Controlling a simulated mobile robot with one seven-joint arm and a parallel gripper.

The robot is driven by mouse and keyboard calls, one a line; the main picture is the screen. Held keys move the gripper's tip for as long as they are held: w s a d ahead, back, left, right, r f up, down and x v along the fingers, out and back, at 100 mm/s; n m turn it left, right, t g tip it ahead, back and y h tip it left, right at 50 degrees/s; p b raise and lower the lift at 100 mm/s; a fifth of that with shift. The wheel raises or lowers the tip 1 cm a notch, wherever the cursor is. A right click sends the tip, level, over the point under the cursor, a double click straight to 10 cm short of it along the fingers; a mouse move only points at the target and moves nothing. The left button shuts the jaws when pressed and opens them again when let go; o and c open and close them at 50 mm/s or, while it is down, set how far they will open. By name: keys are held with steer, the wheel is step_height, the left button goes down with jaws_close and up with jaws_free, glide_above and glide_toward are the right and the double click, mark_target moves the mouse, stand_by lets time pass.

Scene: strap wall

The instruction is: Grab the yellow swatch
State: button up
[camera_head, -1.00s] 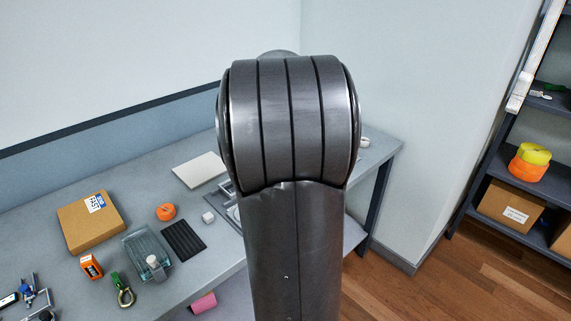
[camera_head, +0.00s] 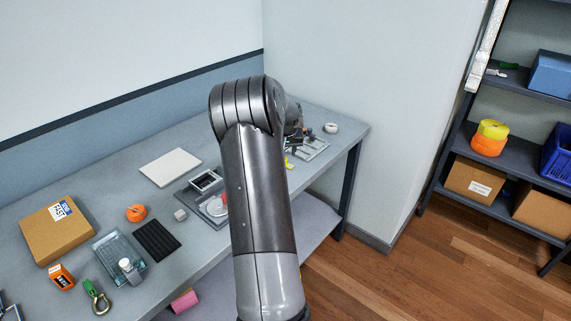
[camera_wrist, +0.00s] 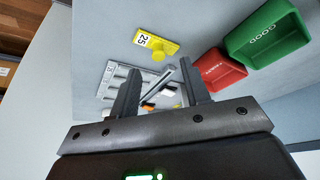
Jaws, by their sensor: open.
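My gripper is open in the wrist view (camera_wrist: 162,78), its two dark fingers spread with nothing held between them. Beyond the fingertips a yellow tag (camera_wrist: 154,43) with a white label reading 25 and a round yellow knob lies on the grey table. A grey slotted rack (camera_wrist: 114,70) lies beyond and between the fingers. Small white, orange and yellow pieces show there, partly hidden by the fingers. I cannot tell which yellow piece is the swatch. In the head view a bit of yellow (camera_head: 288,163) shows beside my arm, which hides most of that area.
A red bin (camera_wrist: 217,70) and a green bin (camera_wrist: 265,35) stand right of the rack in the wrist view. In the head view, a cardboard box (camera_head: 57,228), an orange roll (camera_head: 136,213) and a white roll (camera_head: 331,128) sit on the table. Shelves stand at right.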

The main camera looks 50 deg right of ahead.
steer(key=shift+x, duration=2.85)
steer(key=shift+s+d, duration=0.15)
steer(key=shift+c, duration=0.3)
jaws_close()
